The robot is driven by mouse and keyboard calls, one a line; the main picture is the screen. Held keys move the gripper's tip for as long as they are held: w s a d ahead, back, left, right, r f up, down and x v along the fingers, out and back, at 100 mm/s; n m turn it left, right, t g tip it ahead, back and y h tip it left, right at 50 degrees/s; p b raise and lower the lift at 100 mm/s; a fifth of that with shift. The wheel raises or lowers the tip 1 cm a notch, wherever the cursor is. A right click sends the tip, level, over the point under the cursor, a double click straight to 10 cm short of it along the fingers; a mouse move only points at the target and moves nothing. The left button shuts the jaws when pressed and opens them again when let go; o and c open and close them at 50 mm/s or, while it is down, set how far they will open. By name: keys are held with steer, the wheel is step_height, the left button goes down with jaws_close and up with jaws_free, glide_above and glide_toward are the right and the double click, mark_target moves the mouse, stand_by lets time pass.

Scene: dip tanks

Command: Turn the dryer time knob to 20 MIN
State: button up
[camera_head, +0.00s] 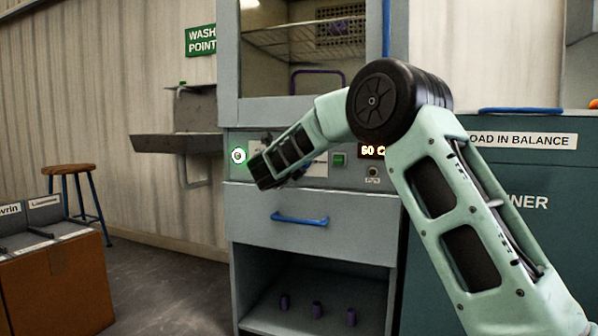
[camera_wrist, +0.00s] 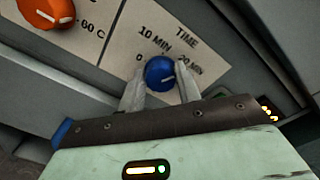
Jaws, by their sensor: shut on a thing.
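The time knob (camera_wrist: 159,72) is blue and round, on the dryer's pale panel under the word TIME in the wrist view. Labels 0, 10 MIN and 20 MIN (camera_wrist: 190,64) stand around it. Its white mark points to the right, roughly toward the 20 MIN side; the exact angle is hard to tell. My gripper (camera_wrist: 160,80) is shut on the knob, one pale finger on each side. In the head view my arm's end is against the control panel of the dryer (camera_head: 310,212), and it hides the knob and fingers.
An orange knob (camera_wrist: 47,12) with a 60 C label sits left of the time knob. The panel also has a lit round button (camera_head: 239,155), a green switch (camera_head: 339,160) and a lit display (camera_head: 370,151). A drawer with a blue handle (camera_head: 299,219) is below.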

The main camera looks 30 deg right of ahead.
steer(key=shift+f+m, duration=0.2)
steer(key=shift+m, duration=0.1)
steer(key=o, duration=1)
steer(key=shift+r, duration=0.1)
steer(key=p+v, duration=0.4)
steer(key=v, duration=1.3)
steer(key=shift+s+a+p, duration=0.15)
steer(key=shift+a+p, duration=0.05)
steer(key=shift+p, duration=0.15)
